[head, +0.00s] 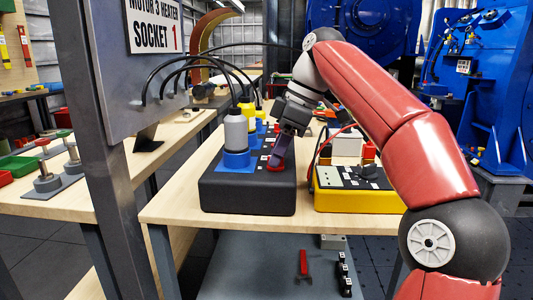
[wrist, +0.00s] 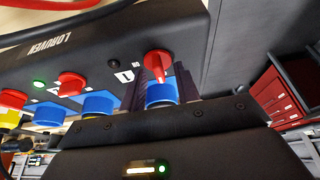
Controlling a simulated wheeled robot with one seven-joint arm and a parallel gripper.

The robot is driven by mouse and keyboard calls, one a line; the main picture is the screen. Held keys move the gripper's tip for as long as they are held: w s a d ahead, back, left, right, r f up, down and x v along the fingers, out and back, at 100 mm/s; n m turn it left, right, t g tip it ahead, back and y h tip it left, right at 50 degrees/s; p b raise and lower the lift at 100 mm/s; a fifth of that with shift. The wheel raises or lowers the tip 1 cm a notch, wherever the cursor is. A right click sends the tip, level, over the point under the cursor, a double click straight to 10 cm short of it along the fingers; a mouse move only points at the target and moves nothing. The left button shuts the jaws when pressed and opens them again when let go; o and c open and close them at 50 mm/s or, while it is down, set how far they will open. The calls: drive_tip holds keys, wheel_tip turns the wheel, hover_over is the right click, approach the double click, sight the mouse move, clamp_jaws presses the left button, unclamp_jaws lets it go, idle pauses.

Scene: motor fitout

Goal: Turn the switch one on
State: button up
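Switch one is the red rotary knob (wrist: 157,63) beside the printed 1 on the dark box (wrist: 90,50) in the wrist view. The small round indicator (wrist: 114,62) near it is dark. In the head view, the same red knob (head: 276,168) is at the front right of the black box (head: 247,198). My gripper (head: 278,155) reaches down right at this knob. In the wrist view its dark fingers stand apart, on either side of the knob, with a blue plug (wrist: 162,93) showing between them. Whether they touch the knob cannot be told.
Another red knob (wrist: 72,84) has a lit green lamp (wrist: 40,84) near it. A grey and blue plug (head: 236,138) with black cable stands left of my gripper. A yellow box (head: 350,195) stands to the right. A sign panel (head: 150,60) and post rise at left.

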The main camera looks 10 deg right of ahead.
clamp_jaws()
